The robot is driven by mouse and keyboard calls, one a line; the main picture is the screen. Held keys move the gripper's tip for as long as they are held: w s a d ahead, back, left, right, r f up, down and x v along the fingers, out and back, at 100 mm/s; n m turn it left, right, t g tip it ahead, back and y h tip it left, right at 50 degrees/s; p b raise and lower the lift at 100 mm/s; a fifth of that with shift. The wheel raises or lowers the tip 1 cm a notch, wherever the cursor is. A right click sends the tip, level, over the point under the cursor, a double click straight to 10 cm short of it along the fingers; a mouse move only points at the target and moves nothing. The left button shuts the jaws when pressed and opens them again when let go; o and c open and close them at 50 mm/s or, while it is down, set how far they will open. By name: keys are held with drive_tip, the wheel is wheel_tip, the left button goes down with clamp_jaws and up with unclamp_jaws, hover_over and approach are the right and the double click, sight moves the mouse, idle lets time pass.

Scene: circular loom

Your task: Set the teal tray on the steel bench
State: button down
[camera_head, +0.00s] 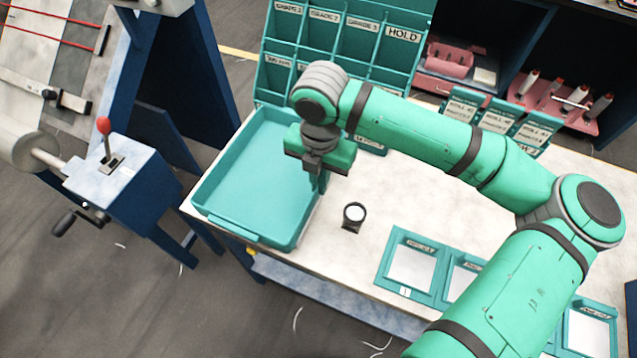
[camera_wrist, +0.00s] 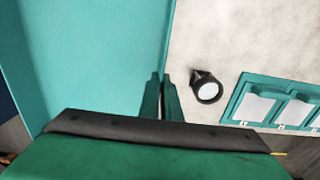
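The teal tray (camera_head: 250,180) is a large, shallow, empty tray at the left end of the pale-topped steel bench (camera_head: 290,262). In the head view it appears to rest flat there, close to the bench's left edge. My gripper (camera_head: 318,184) points down at the tray's right wall. In the wrist view my gripper's two fingers (camera_wrist: 161,95) are close together, one on each side of the tray's rim, and appear shut on it. The tray (camera_wrist: 95,55) fills the left of that view. The fingertips' contact with the wall is partly hidden.
A small black round-faced object (camera_head: 353,216) stands just right of the tray. Teal frames with white panels (camera_head: 412,266) lie along the front. A teal labelled rack (camera_head: 340,45) stands behind the tray. A lever box (camera_head: 115,175) is left of the bench.

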drive_tip(key=shift+f, duration=0.55)
drive_tip(key=c, duration=2.4)
unclamp_jaws()
drive_tip(key=shift+f, duration=0.1)
drive_tip(key=o, duration=0.4)
